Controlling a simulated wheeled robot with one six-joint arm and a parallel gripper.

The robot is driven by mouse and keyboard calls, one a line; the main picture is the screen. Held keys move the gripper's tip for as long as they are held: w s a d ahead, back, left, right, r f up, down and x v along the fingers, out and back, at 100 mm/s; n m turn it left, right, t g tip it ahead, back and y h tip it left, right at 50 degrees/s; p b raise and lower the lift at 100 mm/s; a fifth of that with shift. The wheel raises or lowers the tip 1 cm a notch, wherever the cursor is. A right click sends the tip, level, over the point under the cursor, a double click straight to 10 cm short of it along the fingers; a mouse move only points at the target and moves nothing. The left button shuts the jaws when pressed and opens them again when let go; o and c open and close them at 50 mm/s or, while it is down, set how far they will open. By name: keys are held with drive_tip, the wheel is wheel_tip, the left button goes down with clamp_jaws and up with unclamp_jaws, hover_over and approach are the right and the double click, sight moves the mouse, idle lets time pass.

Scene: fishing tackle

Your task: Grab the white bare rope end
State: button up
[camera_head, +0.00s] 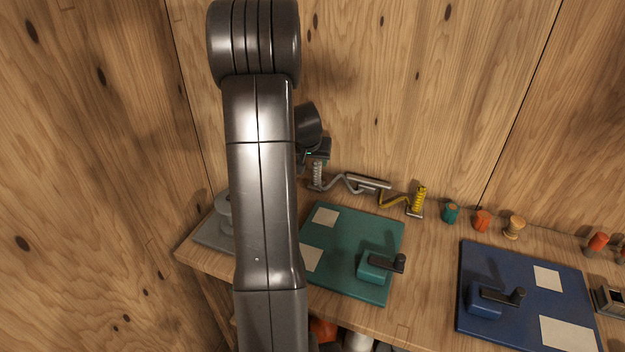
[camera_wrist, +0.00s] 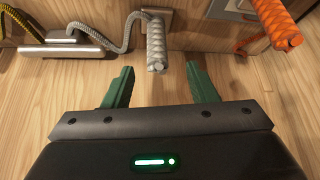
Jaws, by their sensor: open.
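The white rope end (camera_wrist: 156,42) is a thick, pale grey-white twisted piece in the wrist view, beside a small metal block. Its tip lies between the lines of my two fingers, nearer the left one. My gripper (camera_wrist: 159,69) has green fingers spread wide with nothing held between them. The rope end appears at or just beyond the fingertips; I cannot tell the exact depth. In the head view the white rope end (camera_head: 317,174) stands at the back of the bench, just below my gripper (camera_head: 316,158), which is partly hidden by my arm.
A metal bar (camera_head: 369,184) and a yellow rope end (camera_head: 417,199) are right of the white one in the head view. An orange rope end (camera_wrist: 276,22) is at the wrist view's right. A green board (camera_head: 345,225) with a black-handled block lies in front.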

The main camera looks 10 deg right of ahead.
sight(317, 172)
drive_tip(key=x, duration=0.4)
drive_tip(key=shift+s+p+x, duration=0.15)
drive_tip(key=shift+p+x, duration=0.05)
drive_tip(key=shift+x, duration=1.15)
drive_tip(key=shift+s+p+x, duration=0.15)
drive_tip(key=shift+x, duration=1.15)
drive_tip(key=shift+d+f, duration=0.1)
drive_tip(key=shift+c, duration=0.2)
drive_tip(key=c, duration=1.1)
